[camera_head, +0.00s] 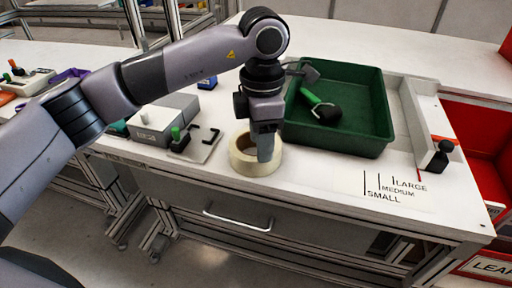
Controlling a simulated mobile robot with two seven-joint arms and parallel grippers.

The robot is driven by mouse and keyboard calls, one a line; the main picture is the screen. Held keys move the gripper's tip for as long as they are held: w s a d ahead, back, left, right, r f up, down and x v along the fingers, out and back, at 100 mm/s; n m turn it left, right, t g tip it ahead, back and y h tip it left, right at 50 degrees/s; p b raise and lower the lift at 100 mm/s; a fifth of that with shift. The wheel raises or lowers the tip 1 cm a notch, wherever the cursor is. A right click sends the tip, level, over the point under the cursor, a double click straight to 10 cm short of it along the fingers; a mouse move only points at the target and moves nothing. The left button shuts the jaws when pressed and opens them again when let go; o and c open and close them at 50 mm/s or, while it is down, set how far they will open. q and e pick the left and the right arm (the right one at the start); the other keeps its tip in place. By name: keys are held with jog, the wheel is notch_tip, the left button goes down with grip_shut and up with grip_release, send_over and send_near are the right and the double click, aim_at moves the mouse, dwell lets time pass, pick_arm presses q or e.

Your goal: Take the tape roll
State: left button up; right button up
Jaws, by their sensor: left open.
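The tape roll (242,164) is a cream ring lying flat on the white table near its front edge. My left gripper (265,152) points straight down over the roll. Its fingertips are at the roll's right side and partly hide it. One finger appears inside or in front of the ring's opening; I cannot tell which. The jaws are open and do not hold the roll. My right gripper is not in view.
A green tray (372,140) with a green-handled tool (322,105) stands just right of the roll. A grey box (152,125) and a small plate with a green-topped knob (180,146) stand to the left. Size markings (392,188) are at the front right.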

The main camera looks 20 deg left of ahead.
aim_at(247, 165)
pick_arm(q)
jog(key=f, duration=0.4)
jog(key=shift+s+d+f, duration=0.2)
jog(key=shift+f, duration=0.1)
jog(key=shift+c, duration=0.3)
grip_shut()
jog(key=shift+r, duration=0.15)
